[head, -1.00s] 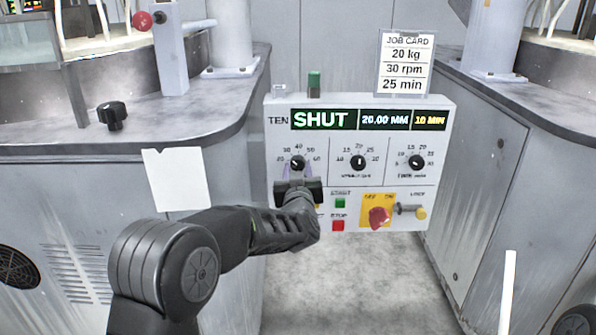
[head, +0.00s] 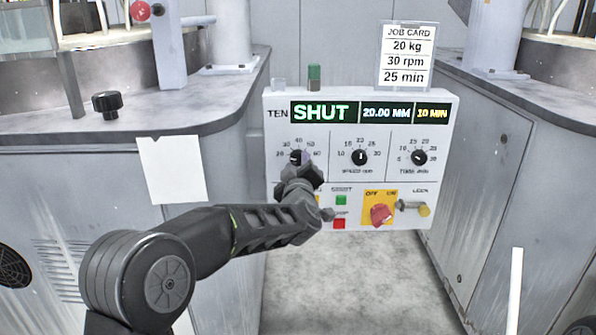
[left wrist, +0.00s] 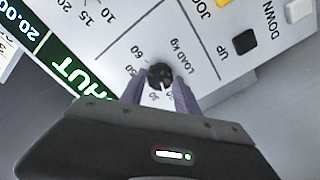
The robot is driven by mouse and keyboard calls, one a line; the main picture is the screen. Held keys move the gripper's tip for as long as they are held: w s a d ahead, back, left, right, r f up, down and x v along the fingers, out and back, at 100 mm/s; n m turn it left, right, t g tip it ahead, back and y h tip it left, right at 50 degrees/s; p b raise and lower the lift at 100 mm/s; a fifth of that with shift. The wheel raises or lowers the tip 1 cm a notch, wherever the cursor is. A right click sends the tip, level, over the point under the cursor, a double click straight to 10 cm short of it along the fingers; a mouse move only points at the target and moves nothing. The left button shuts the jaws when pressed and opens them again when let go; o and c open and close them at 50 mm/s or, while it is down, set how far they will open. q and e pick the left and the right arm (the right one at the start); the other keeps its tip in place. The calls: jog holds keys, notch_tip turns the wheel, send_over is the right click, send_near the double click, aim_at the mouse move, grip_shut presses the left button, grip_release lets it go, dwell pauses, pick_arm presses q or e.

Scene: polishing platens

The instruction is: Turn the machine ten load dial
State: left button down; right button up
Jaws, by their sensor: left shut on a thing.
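The machine ten load dial (head: 296,156) is the small black leftmost knob on the panel, with a scale of numbers around it. In the left wrist view the load dial (left wrist: 160,75) sits between my two fingers. Its white mark points down toward the gripper body, near the 30; the exact reading is unclear. My left gripper (head: 301,168) is shut on it; it also shows in the left wrist view (left wrist: 160,90). The gripper hides the lower part of the dial and some buttons below. My right gripper is not in view.
The control panel (head: 448,150) reads SHUT, 20.00 MM, 10 MIN. Speed (head: 360,157) and time (head: 419,157) dials stand to the right. Below are green (head: 341,200) and red (head: 339,223) buttons and a red switch (head: 381,214). The job card (head: 407,55) reads 20 kg, 30 rpm, 25 min.

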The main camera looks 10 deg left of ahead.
pick_arm(q)
jog(key=shift+n, duration=0.6)
jog(key=c, duration=0.9)
grip_release()
jog(key=v, duration=0.7)
jog(key=shift+s, duration=0.4)
